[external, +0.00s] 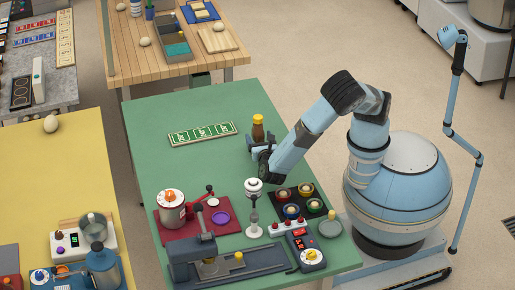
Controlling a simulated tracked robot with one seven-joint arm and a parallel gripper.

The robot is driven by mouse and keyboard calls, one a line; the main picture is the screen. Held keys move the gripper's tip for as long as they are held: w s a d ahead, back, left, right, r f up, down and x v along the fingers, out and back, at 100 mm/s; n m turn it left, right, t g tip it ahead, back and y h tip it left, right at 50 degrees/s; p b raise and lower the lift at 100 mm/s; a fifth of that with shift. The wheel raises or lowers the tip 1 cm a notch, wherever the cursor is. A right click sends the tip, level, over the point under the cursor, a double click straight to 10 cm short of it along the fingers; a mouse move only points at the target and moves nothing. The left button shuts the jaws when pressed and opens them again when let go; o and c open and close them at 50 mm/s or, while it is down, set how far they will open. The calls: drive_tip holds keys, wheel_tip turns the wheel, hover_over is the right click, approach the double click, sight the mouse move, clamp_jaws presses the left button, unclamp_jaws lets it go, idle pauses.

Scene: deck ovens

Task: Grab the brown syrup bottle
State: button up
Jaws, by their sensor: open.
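The brown syrup bottle (259,130) stands upright on the green table (150,118), near its right side. It has a yellow cap. My gripper (254,143) is low over the table, right at the bottle's lower part. The jaws are open. The bottle's base is hidden by the gripper, so I cannot tell whether the jaws are on both sides of it or touching it.
A green-and-white strip board (202,133) lies left of the bottle. In front are a white stand (254,210), a black tray of small bowls (299,202), a red tray with a pot (172,208) and a grey press (208,258). The table's far left is clear.

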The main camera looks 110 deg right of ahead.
drive_tip(key=shift+s+d, duration=0.1)
drive_tip(key=shift+d, duration=1.05)
drive_tip(key=shift+c, duration=0.3)
drive_tip(key=c, duration=1.3)
drive_tip(key=shift+o, duration=0.2)
drive_tip(key=shift+r, duration=0.1)
